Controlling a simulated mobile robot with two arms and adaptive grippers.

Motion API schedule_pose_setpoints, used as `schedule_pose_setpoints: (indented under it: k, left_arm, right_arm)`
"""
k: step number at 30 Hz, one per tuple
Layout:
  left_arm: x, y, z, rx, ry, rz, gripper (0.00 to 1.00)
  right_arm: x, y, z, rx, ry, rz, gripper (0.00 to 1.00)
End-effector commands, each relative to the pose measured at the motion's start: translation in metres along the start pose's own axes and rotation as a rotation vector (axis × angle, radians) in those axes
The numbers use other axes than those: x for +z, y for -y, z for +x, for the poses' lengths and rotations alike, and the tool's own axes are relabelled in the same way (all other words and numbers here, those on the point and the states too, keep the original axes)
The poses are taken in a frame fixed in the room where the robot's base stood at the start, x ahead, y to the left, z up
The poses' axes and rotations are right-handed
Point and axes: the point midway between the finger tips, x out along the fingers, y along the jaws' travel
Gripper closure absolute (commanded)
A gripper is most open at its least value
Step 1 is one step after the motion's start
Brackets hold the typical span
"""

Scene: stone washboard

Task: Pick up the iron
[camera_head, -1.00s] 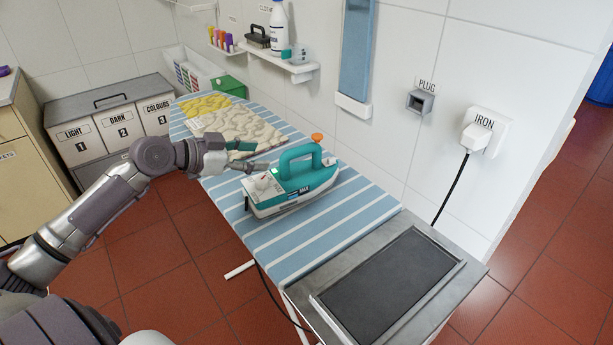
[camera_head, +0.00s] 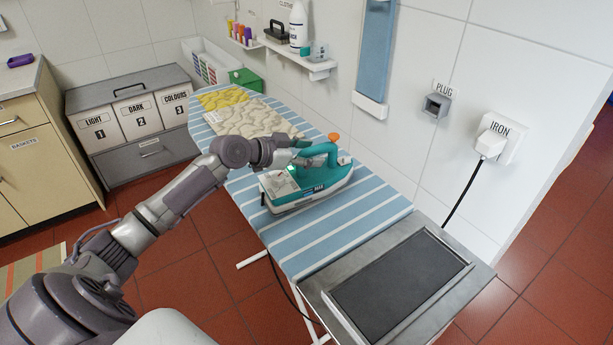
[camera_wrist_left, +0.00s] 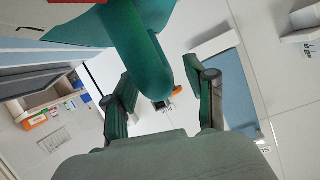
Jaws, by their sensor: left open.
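The teal and white iron (camera_head: 305,186) lies on the blue-and-white striped ironing board (camera_head: 349,221), with an orange knob at the back of its handle. My left gripper (camera_head: 303,153) is at the iron's handle, above its body. In the left wrist view my left gripper (camera_wrist_left: 160,95) is open, with its two green-padded fingers apart. The teal iron handle (camera_wrist_left: 140,45) reaches in toward the space between them. I cannot tell whether the fingers touch it. The right gripper is in neither view.
A metal rest with a dark pad (camera_head: 402,284) is at the board's near end. Folded cloths (camera_head: 245,122) lie at its far end. A wall shelf (camera_head: 300,63) holds a white bottle. The iron plug (camera_head: 490,144) is on the wall at right. Laundry drawers (camera_head: 135,115) stand at left.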

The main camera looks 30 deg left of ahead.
Motion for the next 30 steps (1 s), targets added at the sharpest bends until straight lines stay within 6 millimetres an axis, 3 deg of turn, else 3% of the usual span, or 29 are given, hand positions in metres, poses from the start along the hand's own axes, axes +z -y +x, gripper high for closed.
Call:
schedule_pose_setpoints:
  k: [5,13,23,30]
  left_arm:
    - [-0.002,0.001,0.019,-0.001,-0.001,-0.001,0.44]
    - [0.0,0.0,0.022,-0.001,0.0,0.001,0.46]
    - [0.0,0.0,0.021,-0.001,0.0,0.001,1.0]
    - [0.0,0.0,0.021,-0.001,0.0,0.0,1.0]
  right_arm:
    - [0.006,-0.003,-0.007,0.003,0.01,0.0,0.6]
    - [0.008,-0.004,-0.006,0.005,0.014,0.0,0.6]
    - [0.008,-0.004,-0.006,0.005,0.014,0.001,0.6]
    - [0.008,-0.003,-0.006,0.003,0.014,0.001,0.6]
